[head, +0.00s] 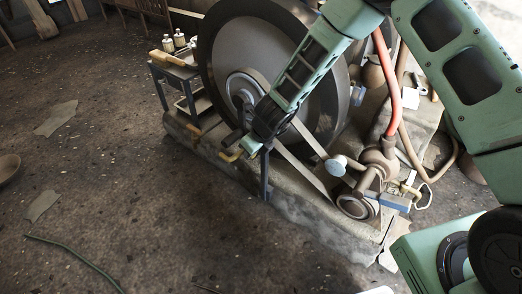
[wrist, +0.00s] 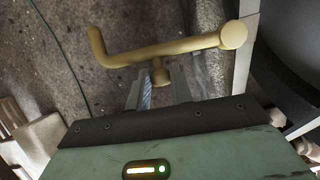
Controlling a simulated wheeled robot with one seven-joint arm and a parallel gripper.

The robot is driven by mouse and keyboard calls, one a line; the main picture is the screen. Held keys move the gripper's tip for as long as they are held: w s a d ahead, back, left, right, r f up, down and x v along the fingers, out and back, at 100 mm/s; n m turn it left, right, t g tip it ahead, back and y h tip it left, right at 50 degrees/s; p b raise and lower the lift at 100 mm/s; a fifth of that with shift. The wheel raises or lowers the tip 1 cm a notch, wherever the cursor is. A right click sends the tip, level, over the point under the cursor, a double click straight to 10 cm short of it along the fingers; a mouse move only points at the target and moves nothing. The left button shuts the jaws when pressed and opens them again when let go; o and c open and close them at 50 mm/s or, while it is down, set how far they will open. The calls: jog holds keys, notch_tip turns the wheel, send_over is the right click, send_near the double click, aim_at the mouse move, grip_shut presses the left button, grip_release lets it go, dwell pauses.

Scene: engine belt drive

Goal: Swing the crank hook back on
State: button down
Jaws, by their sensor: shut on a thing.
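The crank hook (wrist: 165,49) is a brass-coloured bar in the wrist view, with a bent end at the left and a round end at the right. A short knobbed stem drops from its middle. My gripper (wrist: 160,88) is shut on this stem, with a finger at either side. In the head view the hook (head: 231,156) shows as a small yellow piece just below my gripper (head: 243,143), in front of the large flywheel (head: 225,45). My arm hides part of the wheel hub, and I cannot tell whether the hook touches anything else.
A drive belt (head: 305,170) runs from the hub to a small pulley (head: 357,207) at the lower right. A dark blue post (head: 265,178) stands beside my gripper. A small bench (head: 178,72) with tins is at the back left. The floor at left is mostly clear.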

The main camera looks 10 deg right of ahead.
jog(key=w+a+m+h+p, duration=0.2)
jog(key=w+m+h, duration=0.4)
jog(key=w+m, duration=0.6)
jog(key=shift+a+m+g+p, duration=0.35)
jog(key=shift+a+m, duration=0.15)
jog(key=shift+m, duration=2)
jog(key=shift+w, duration=0.15)
jog(key=c, duration=1.2)
grip_release()
jog(key=shift+c, duration=0.2)
jog(key=shift+r, duration=0.1)
jog(key=p+v, duration=0.3)
jog(key=v, duration=1.4)
jog(key=shift+a+r, duration=0.1)
